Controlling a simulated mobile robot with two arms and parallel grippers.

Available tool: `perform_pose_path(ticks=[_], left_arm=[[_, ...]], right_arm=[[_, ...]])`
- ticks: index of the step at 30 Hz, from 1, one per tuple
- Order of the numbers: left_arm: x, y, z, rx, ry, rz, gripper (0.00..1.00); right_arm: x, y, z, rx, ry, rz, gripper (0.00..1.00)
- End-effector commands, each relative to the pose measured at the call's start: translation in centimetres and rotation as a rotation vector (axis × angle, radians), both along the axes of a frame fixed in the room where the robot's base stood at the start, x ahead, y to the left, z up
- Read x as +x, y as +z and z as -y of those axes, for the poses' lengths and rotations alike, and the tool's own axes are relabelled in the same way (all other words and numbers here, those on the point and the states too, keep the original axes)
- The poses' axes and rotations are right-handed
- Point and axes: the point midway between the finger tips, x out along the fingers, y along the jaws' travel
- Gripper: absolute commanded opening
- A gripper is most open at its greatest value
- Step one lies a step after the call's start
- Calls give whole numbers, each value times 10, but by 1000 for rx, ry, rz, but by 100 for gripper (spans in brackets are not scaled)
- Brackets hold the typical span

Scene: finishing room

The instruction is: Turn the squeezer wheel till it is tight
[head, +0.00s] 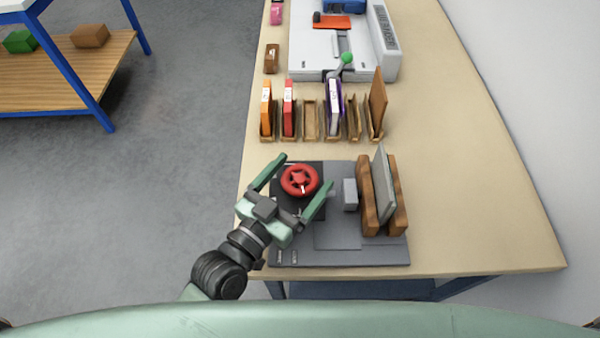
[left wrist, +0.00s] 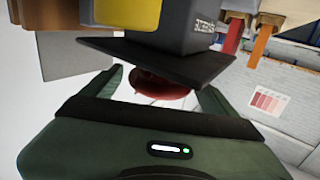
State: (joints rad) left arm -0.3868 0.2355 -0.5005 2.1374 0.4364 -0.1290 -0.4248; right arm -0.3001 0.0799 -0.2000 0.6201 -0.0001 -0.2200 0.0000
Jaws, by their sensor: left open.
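The red squeezer wheel (head: 299,181) has a star-shaped hub and sits over a black plate on the left of the grey squeezer base (head: 338,236). A grey block (head: 350,194) stands to its right. Further right, a grey book-like slab (head: 384,186) stands between two brown wooden boards (head: 398,196). My left gripper (head: 305,173) is open, with one finger on each side of the wheel. In the left wrist view the wheel (left wrist: 163,86) shows between the fingers, partly hidden by a dark plate (left wrist: 160,60). I cannot tell whether the fingers touch it. My right gripper is not in view.
Behind the squeezer, a row of wooden slots (head: 310,120) holds several upright books. A white machine (head: 308,68) with a green-knobbed lever stands further back. The table (head: 470,190) is bare on the right. A blue-framed shelf (head: 60,75) stands at far left.

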Motion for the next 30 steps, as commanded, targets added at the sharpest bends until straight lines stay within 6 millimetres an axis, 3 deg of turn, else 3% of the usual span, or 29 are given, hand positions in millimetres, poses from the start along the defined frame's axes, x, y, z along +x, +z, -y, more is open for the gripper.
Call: perform_pose_path(ticks=[8, 12, 14, 15, 30], left_arm=[[1, 0, 1, 0, -1, 0, 85], [1, 0, 1, 0, 0, 0, 46], [1, 0, 1, 0, 0, 0, 30], [1, 0, 1, 0, 0, 0, 26], [2, -1, 1, 3, -177, 8, 26]], right_arm=[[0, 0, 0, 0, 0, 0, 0], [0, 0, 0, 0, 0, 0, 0], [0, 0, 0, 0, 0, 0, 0], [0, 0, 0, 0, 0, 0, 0], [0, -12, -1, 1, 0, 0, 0]])
